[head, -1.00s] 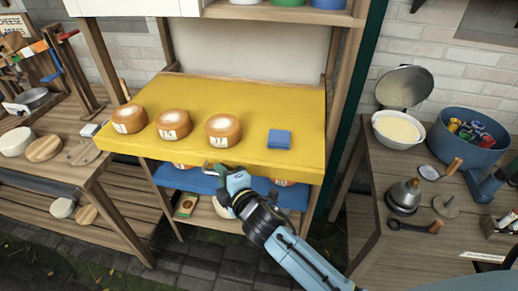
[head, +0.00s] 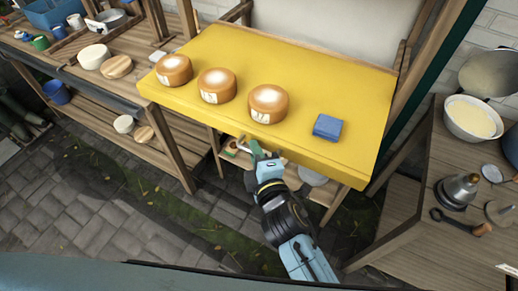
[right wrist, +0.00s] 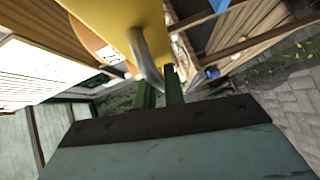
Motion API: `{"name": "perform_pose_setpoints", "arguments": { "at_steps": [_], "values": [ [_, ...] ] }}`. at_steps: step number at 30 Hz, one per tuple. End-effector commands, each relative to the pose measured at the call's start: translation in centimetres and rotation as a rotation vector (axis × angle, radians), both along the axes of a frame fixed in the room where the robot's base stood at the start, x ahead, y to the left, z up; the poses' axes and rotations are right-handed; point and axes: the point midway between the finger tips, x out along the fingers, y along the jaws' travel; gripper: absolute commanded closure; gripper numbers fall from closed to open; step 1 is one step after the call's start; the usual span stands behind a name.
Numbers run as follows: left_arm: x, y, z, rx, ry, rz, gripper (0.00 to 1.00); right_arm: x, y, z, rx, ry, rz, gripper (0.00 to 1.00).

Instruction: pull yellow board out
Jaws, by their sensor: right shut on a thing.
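The yellow board (head: 222,55) is a wide, thick shelf in the wooden rack, sticking out toward me past the rack's front. Three orange cheese wheels (head: 268,104) with white labels and a blue block (head: 328,127) rest on it. My right gripper (head: 258,149) is at the board's front edge, at the metal handle there. In the right wrist view the handle (right wrist: 147,58) curves from the yellow board (right wrist: 110,18) down between the green fingers (right wrist: 160,92), and the gripper is shut on it. My left gripper is not in view.
A wooden bench (head: 68,78) with cheeses and tools stands close at the left. A wooden table (head: 440,200) with a white bowl (head: 473,117) and metal tools stands at the right. Paved floor (head: 105,215) lies open in front.

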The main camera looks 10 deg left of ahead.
Motion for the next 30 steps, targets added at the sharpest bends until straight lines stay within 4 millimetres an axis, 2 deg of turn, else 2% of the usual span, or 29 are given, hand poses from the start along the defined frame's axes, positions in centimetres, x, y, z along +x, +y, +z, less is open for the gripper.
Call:
{"name": "perform_pose_setpoints", "arguments": {
  "at_steps": [2,3,5,13,17,20,30],
  "values": [
    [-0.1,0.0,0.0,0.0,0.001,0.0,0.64,-0.1,0.0,-0.1,0.001,0.001,0.001,1.0],
    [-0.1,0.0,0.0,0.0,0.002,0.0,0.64,-0.1,0.0,-0.1,0.001,0.001,0.001,0.88],
    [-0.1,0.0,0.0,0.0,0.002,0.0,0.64,-0.1,0.0,-0.1,0.001,0.001,0.001,0.8],
    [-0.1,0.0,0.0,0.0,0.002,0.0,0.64,0.0,-0.1,0.0,0.001,0.001,0.0,0.8],
    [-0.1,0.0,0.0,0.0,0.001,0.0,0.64,-0.8,-0.4,0.0,0.0,0.002,-0.001,0.8],
    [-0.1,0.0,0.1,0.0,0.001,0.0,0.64,-2.2,-1.0,0.2,0.0,0.003,-0.001,0.8],
    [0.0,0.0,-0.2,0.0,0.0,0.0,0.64,-9.0,-3.9,1.2,0.001,0.005,0.0,0.8]
  ]
}}
